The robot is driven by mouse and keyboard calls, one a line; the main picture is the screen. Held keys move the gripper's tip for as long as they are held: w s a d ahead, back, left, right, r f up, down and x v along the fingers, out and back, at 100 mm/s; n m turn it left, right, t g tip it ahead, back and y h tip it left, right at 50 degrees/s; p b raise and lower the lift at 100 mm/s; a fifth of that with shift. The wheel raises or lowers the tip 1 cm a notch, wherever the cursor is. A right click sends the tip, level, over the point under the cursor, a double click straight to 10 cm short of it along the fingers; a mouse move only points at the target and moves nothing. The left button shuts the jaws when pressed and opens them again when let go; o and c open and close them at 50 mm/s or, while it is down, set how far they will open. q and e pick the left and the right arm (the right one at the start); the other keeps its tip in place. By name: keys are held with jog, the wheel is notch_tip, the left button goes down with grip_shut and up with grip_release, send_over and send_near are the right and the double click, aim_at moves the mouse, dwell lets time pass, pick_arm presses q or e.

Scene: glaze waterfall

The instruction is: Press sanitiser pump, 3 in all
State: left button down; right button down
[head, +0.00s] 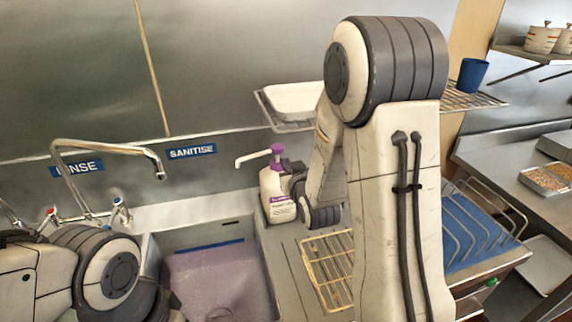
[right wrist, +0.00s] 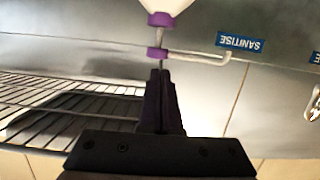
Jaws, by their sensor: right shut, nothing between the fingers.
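The sanitiser bottle (head: 277,208) stands at the back of the counter by the sink corner. It is white with a purple pump head (head: 277,150), and its white spout points left. My right gripper (head: 283,167) is at the bottle's right side, close to the pump, partly hidden by its own arm. In the right wrist view, which appears upside down, the shut, empty fingers (right wrist: 160,72) point at the purple pump head (right wrist: 157,53). The tips overlap it in the picture; I cannot tell whether they touch. My left arm shows at the lower left, its gripper out of view.
A sink (head: 215,278) with purplish liquid lies left of the bottle. A wire shelf (head: 285,126) with a white tray (head: 293,100) hangs behind. A brass-coloured rack (head: 328,268) and a blue dish rack (head: 478,240) lie right. A tap (head: 105,148) arches at the left.

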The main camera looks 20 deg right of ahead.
dwell(0.3)
jog(key=s+a+f+n+g+y+b, duration=0.1)
jog(key=s+a+f+n+g+y, duration=0.2)
jog(key=s+a, duration=0.45)
jog(key=s+a+f+n+g+y, duration=0.2)
jog(key=s+a+g, duration=0.3)
jog(key=a, duration=0.6)
jog(key=s+a+n+g+h, duration=0.1)
jog(key=s+a+n+g, duration=0.2)
jog(key=s, duration=1.7)
jog(key=g, duration=0.4)
jog(key=shift+r+n+h+b, duration=0.15)
jog(key=shift+n+h+b, duration=0.15)
jog(key=shift+b, duration=0.05)
